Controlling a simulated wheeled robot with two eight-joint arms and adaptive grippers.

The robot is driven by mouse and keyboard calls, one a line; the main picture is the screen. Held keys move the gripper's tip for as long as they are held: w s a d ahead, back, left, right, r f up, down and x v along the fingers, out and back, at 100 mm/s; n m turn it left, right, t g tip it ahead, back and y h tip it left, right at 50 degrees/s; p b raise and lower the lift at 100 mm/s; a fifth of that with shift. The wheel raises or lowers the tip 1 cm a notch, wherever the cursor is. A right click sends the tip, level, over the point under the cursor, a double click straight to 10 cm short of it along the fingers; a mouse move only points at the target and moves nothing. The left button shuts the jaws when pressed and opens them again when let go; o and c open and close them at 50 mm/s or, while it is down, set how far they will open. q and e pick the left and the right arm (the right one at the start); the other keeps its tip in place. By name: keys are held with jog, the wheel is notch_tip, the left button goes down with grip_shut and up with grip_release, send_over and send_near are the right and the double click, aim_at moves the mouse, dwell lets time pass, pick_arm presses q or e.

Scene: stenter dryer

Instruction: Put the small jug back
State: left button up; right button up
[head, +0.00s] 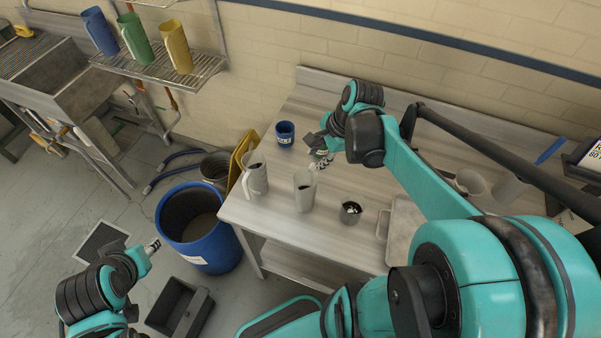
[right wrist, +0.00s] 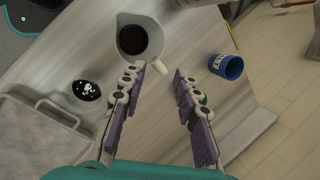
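A pale jug (head: 305,192) with dark contents stands on the steel table; in the right wrist view the jug (right wrist: 128,38) has its handle toward my fingertips. A taller-looking pale jug (head: 256,178) stands left of it, near the table's left end. A small dark pot (head: 350,213) with white specks is to its right. I cannot tell for sure which is the small jug. My right gripper (head: 322,158) is open and empty above the table, behind the jugs; its fingers (right wrist: 160,76) are spread in the wrist view. My left gripper (head: 152,246) is low, near the blue barrel; its fingers are unclear.
A blue mug (head: 285,133) stands at the back of the table. A tray (head: 402,228) lies to the right. A wire shelf (head: 205,70) holds blue, green and yellow jugs. A blue barrel (head: 212,255) and a yellow board (head: 240,155) stand left of the table.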

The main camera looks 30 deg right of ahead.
jog(key=s+a+r+n+t+h, duration=0.1)
jog(key=a+n, duration=0.4)
jog(key=n, duration=0.5)
jog(key=s+a+r+n+t+h, duration=0.1)
jog(key=s+a+n+t, duration=0.1)
jog(key=s+a+n, duration=0.3)
jog(key=a+n, duration=0.1)
jog(key=n, duration=0.3)
jog(key=shift+r+n+t, duration=0.35)
jog(key=shift+n+t, duration=0.05)
